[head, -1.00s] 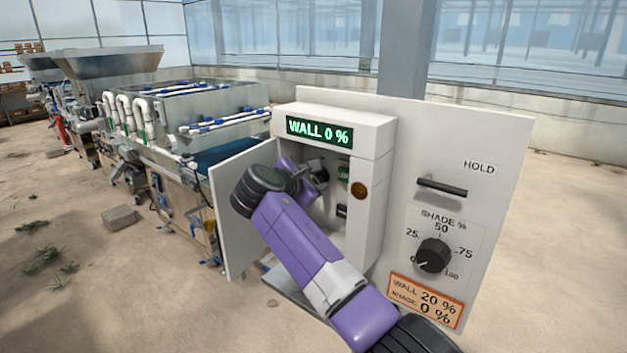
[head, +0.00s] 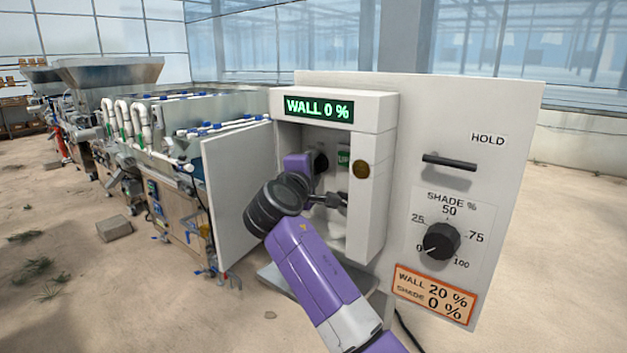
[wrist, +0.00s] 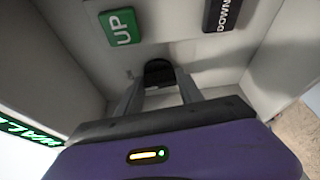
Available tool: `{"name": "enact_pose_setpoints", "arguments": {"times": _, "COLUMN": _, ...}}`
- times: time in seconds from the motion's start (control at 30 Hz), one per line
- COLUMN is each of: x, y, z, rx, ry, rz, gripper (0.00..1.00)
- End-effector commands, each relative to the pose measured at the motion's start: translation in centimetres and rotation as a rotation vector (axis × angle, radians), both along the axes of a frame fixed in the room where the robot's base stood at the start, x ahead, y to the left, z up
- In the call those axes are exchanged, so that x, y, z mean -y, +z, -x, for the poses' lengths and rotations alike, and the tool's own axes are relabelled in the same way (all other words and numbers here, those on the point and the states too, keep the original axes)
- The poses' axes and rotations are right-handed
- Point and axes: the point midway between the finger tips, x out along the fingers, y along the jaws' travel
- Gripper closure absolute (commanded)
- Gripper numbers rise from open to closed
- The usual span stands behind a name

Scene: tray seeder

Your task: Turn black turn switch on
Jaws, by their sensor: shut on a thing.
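The black turn switch (wrist: 158,72) sits on the back panel inside the open control box (head: 376,200). In the head view the dark switch (head: 321,160) is partly covered by my purple hand. My gripper (wrist: 160,82) reaches into the box, with one finger on each side of the switch, and is shut on it. Any mark showing the switch's turn position is hidden. The green display (head: 319,108) above reads WALL 0 %.
A green UP button (wrist: 121,27) and a dark DOWN button (wrist: 227,14) are close to my fingers. The box's open door (head: 235,200) stands left of my arm. A shade dial (head: 440,241) and HOLD bar (head: 449,162) are on the right panel.

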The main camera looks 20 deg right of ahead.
Motion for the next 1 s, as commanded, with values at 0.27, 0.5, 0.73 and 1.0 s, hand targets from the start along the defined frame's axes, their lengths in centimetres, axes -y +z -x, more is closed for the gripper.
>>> {"name": "enact_pose_setpoints", "arguments": {"times": 0.27, "x": -0.02, "y": -0.46, "z": 0.00, "rx": 0.076, "ry": 0.000, "rz": -0.059, "gripper": 0.97}}
{"name": "enact_pose_setpoints", "arguments": {"times": 0.5, "x": 0.00, "y": -0.30, "z": 0.00, "rx": 0.095, "ry": -0.001, "rz": -0.073, "gripper": 0.97}}
{"name": "enact_pose_setpoints", "arguments": {"times": 0.73, "x": -0.01, "y": -0.27, "z": -0.01, "rx": 0.096, "ry": 0.000, "rz": -0.075, "gripper": 0.97}}
{"name": "enact_pose_setpoints", "arguments": {"times": 1.0, "x": -0.01, "y": -0.22, "z": -0.01, "rx": 0.097, "ry": 0.000, "rz": -0.073, "gripper": 0.35}}
